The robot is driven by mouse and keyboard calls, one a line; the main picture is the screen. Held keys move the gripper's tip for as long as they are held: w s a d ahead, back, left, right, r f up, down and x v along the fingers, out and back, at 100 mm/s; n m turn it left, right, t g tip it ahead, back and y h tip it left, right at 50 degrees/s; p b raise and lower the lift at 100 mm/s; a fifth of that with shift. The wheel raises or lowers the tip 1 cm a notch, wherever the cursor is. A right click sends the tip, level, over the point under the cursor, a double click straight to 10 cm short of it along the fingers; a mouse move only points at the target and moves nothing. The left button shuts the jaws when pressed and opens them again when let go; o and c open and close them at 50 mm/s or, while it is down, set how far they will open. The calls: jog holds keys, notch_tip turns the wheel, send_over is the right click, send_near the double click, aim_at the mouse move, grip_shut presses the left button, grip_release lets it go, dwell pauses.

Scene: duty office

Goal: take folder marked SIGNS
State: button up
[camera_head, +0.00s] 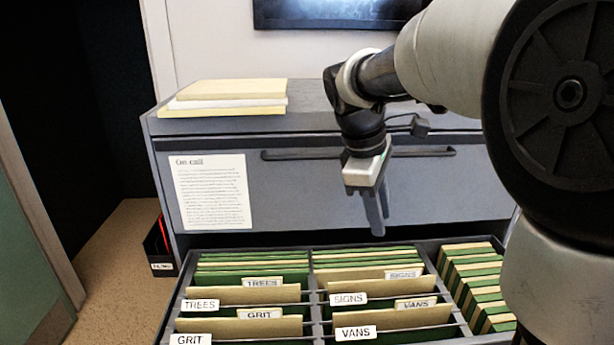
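The tan folder marked SIGNS (403,285) stands in the right-hand column of the open drawer (312,325), its tab at its upper right. A white SIGNS label (348,298) sits in front of it at the left. Its lower part is hidden in the drawer. My gripper (376,232) hangs above and behind this folder, in front of the cabinet face, fingers pointing down and apart from the folders. The fingers overlap in this view, so their opening is unclear. No held object shows.
A VANS folder (390,317) stands in front, with TREES (240,295) and GRIT (235,328) folders to the left. Green and tan folders (475,280) fill the right side. A folder stack (225,97) lies on the cabinet (310,105). A handle bar (290,155) crosses the closed upper drawer.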

jog(key=w+d+f+n+g+h+b, duration=0.1)
jog(key=w+d+f+n+g+b, duration=0.1)
jog(key=w+f+n, duration=0.65)
jog(key=m+b, duration=0.2)
send_over(390, 279)
jog(key=a, duration=0.2)
notch_tip(390, 279, down, 13)
jog(key=shift+w+a+r, duration=0.1)
jog(key=shift+w, duration=0.05)
jog(key=shift+b+x, duration=0.5)
jog(key=shift+x, duration=2.4)
jog(key=shift+w+r, duration=0.1)
jog(key=shift+w, duration=0.1)
jog(key=shift+c, duration=0.4)
grip_shut()
